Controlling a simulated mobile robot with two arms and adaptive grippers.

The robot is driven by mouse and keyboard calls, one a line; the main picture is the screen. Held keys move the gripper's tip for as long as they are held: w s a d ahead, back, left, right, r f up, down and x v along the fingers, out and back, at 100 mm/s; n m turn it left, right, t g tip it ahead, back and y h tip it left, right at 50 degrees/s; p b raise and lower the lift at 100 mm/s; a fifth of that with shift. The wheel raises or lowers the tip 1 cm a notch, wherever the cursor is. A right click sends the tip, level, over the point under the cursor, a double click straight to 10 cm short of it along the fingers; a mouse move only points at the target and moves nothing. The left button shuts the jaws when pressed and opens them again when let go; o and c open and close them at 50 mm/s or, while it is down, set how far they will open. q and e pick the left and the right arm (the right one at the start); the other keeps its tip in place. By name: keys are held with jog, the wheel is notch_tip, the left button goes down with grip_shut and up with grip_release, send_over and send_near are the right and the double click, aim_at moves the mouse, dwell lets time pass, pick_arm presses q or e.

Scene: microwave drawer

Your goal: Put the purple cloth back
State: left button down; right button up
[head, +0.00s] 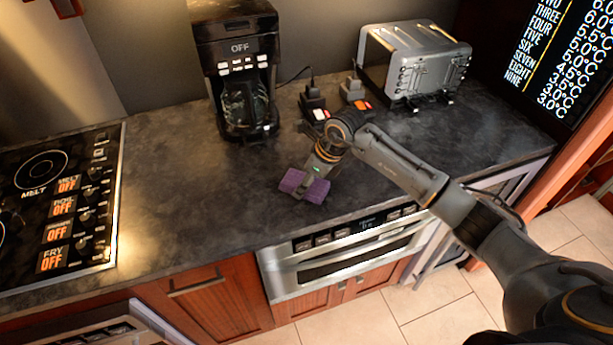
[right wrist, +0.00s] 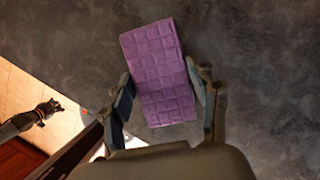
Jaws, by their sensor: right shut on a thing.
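The purple cloth (head: 291,181) is a thick, quilted, folded pad. In the head view it is at the front part of the dark counter, under my right gripper (head: 306,187). In the right wrist view the cloth (right wrist: 158,70) sits between the two fingers, which press on its left and right sides. I cannot tell whether it touches the counter. My left gripper (right wrist: 54,107) shows small at the left of the right wrist view, over the floor tiles; its jaws are too small to read.
A coffee maker (head: 238,60) and a toaster (head: 418,62) stand at the back of the counter, with plugs (head: 313,100) between them. A stove (head: 60,210) is at the left. A closed microwave drawer (head: 345,255) is below the counter's front edge. The counter (head: 185,190) left of the cloth is clear.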

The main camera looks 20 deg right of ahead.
jog(key=shift+f, duration=0.25)
jog(key=o, duration=1.3)
jog(key=shift+r, duration=0.1)
jog(key=shift+o, duration=0.2)
jog(key=shift+r, duration=0.1)
jog(key=shift+r, duration=0.2)
jog(key=b+v, duration=0.2)
jog(key=v, duration=0.9)
jog(key=shift+r+b, duration=0.35)
jog(key=shift+b, duration=0.05)
